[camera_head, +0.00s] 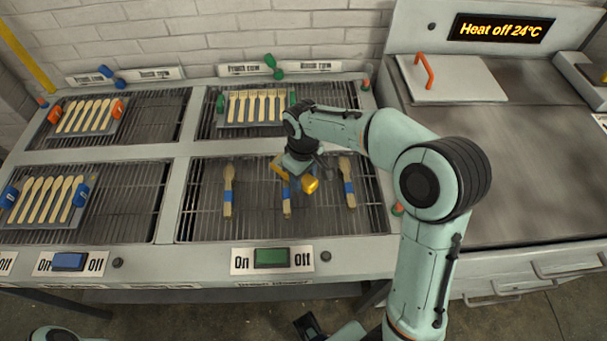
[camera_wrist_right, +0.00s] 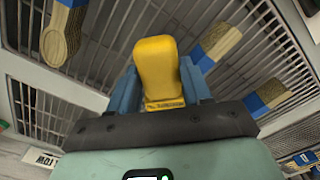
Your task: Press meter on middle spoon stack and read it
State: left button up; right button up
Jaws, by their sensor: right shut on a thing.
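Three wooden spoon stacks with blue bands lie on the front right rack: the left stack (camera_head: 228,190), the middle stack (camera_head: 286,207) and the right stack (camera_head: 347,183). My right gripper (camera_head: 297,174) is over the middle stack and hides its upper part. It is shut on a yellow meter (camera_head: 310,185). The meter (camera_wrist_right: 158,68) also shows between the blue fingers (camera_wrist_right: 160,88) in the right wrist view. I cannot tell whether the meter touches the stack. No reading shows on it. My left gripper is not identifiable in the head view.
A tray of light utensils (camera_head: 257,107) sits on the back right rack. Two spoon trays (camera_head: 88,118) (camera_head: 45,203) sit on the left racks. A green switch (camera_head: 271,258) and a blue switch (camera_head: 69,262) are on the front rail. A display (camera_head: 500,29) reads "Heat off 24°C".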

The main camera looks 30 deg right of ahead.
dwell(0.6)
jog(key=shift+r+p, duration=1.2)
jog(key=shift+r, duration=0.45)
jog(key=shift+r+p, duration=1.2)
jog(key=shift+r, duration=0.7)
pick_arm(q)
notch_tip(320, 180, up, 5)
jog(key=w, duration=0.2)
jog(key=shift+w+r, duration=0.2)
jog(key=shift+w, duration=0.2)
pick_arm(e)
grip_shut()
jog(key=shift+f, duration=0.1)
